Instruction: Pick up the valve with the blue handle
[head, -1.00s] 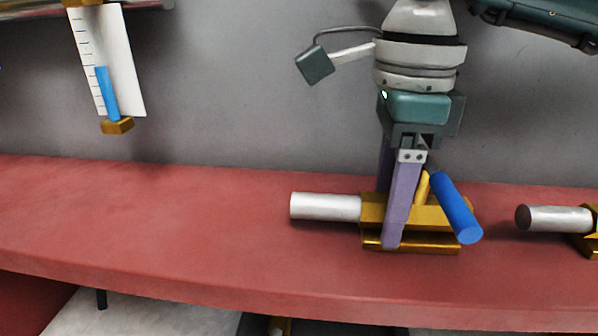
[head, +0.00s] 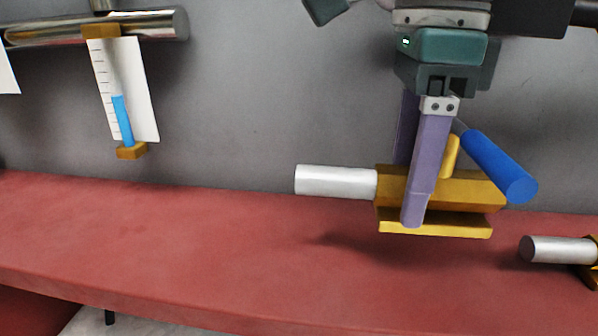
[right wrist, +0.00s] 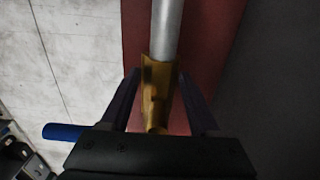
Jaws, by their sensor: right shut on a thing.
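The valve has a brass body (head: 465,190), a silver pipe end (head: 335,181) pointing left and a blue handle (head: 498,167) slanting down to the right. My right gripper (head: 410,205) points down, with its purple fingers shut on the brass body. The valve hangs a little above the red shelf and casts a shadow on it. In the right wrist view the brass body (right wrist: 156,85) is between the fingers, the silver pipe (right wrist: 167,30) extends away, and the blue handle (right wrist: 62,131) sticks out to the left. My left gripper is not in view.
Another valve with a silver end (head: 558,250) lies on the red shelf (head: 180,250) at the right edge, partly cut off. A gauge with a blue column (head: 122,120) hangs on the grey wall at the left. The shelf's left and middle are clear.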

